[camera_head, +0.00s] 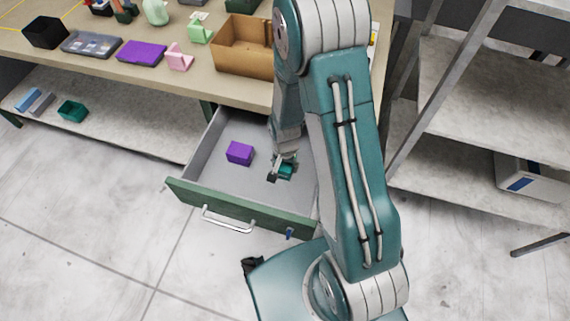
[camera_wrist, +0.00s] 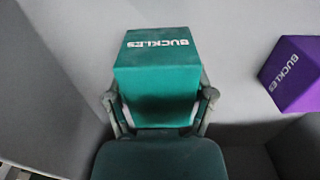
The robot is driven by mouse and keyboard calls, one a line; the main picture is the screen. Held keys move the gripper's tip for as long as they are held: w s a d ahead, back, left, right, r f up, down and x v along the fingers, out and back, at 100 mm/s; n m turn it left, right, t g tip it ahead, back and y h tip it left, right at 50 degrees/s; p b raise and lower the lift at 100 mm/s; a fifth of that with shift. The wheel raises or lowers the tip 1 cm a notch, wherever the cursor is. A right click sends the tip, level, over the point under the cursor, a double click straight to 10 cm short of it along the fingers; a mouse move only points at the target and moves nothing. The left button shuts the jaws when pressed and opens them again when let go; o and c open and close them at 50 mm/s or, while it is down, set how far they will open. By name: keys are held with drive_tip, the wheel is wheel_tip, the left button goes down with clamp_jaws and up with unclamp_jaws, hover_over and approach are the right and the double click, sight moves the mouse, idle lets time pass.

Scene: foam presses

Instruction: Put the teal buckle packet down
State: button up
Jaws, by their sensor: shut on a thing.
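The teal buckle packet (camera_wrist: 158,75) is a small teal block with white BUCKLES lettering. My gripper (camera_wrist: 160,115) is shut on it, with a finger on each side. In the head view the teal packet (camera_head: 286,171) and my gripper (camera_head: 282,168) are inside the open drawer (camera_head: 205,185), toward its right side. Part of the packet is hidden behind my gripper. I cannot tell whether the packet touches the drawer floor. A purple packet (camera_head: 240,153), also lettered BUCKLES, lies in the drawer to the left; it also shows at the right of the wrist view (camera_wrist: 292,75).
The drawer floor between the packets is bare. The workbench (camera_head: 195,80) above holds a cardboard box (camera_head: 247,58), a purple box (camera_head: 141,53) and several other items. A grey shelf rack (camera_head: 470,100) stands at the right. My arm covers the drawer's right rear.

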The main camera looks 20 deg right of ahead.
drive_tip(key=o, duration=1.2)
drive_tip(key=shift+d+f, duration=0.1)
drive_tip(key=shift+f, duration=0.05)
wheel_tip(320, 180, up, 12)
drive_tip(key=shift+r, duration=0.2)
drive_tip(key=shift+s+r+n+t, duration=1.1)
drive_tip(key=shift+s+r, duration=1.3)
drive_tip(key=shift+r, duration=1.55)
drive_tip(key=shift+s+r+n+t, duration=0.75)
drive_tip(key=shift+s+r+n, duration=0.55)
drive_tip(key=shift+s+r, duration=1.9)
drive_tip(key=shift+s+r+n+t, duration=1.1)
drive_tip(key=shift+s+r, duration=0.5)
drive_tip(key=shift+r, duration=3.15)
